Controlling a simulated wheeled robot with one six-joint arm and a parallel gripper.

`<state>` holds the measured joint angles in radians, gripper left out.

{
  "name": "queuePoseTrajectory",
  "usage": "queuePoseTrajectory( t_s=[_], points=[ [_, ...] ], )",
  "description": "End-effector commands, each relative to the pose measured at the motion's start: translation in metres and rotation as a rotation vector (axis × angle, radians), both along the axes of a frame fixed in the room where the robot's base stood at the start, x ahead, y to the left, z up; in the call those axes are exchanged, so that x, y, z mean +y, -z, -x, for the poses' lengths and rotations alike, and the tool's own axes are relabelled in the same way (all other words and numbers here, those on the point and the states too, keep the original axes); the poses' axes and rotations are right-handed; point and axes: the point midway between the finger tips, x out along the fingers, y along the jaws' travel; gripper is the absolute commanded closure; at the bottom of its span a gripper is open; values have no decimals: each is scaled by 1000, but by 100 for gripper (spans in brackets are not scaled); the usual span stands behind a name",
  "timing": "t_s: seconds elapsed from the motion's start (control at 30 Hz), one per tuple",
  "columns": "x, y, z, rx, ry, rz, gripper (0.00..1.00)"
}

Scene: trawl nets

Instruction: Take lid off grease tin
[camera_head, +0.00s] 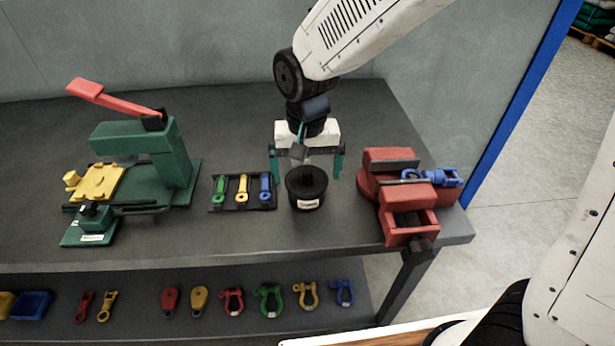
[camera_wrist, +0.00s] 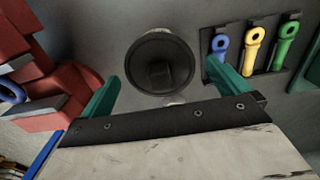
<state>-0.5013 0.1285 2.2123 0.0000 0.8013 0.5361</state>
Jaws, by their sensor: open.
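The grease tin (camera_head: 306,197) is a black round tin with a white label, standing upright on the grey workbench. Its black lid (camera_head: 307,178) is on top and has a raised block-like handle; the lid (camera_wrist: 160,64) also shows from above in the wrist view. My gripper (camera_head: 306,172) is open and empty, with teal fingers spread wide, above and behind the tin. In the wrist view my gripper (camera_wrist: 155,85) has one finger on each side, and the lid lies beyond the fingertips, centred between them. The fingers appear apart from the lid.
A red vise (camera_head: 402,190) holding a blue part stands close right of the tin. A black tray (camera_head: 243,193) with green, yellow and blue eye pieces is close left. A green press (camera_head: 150,160) with a red lever stands farther left. The bench front is clear.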

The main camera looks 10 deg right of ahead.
Motion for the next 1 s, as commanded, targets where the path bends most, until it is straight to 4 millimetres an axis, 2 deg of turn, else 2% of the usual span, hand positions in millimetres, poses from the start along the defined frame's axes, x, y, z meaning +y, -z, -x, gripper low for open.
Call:
queuePoseTrajectory(
  t_s=[0.27, 0.37, 0.4, 0.43, 0.77, 1.0],
  points=[
    [0, 4, 0, -1, -1, 0, 0],
    [0, 4, 0, -1, -1, 0, 25],
    [0, 4, 0, -1, -1, 0, 36],
    [0, 4, 0, -1, -1, 0, 39],
    [0, 2, 0, -1, -1, -1, 39],
    [0, -17, -1, -4, -1, -2, 39]
  ],
)
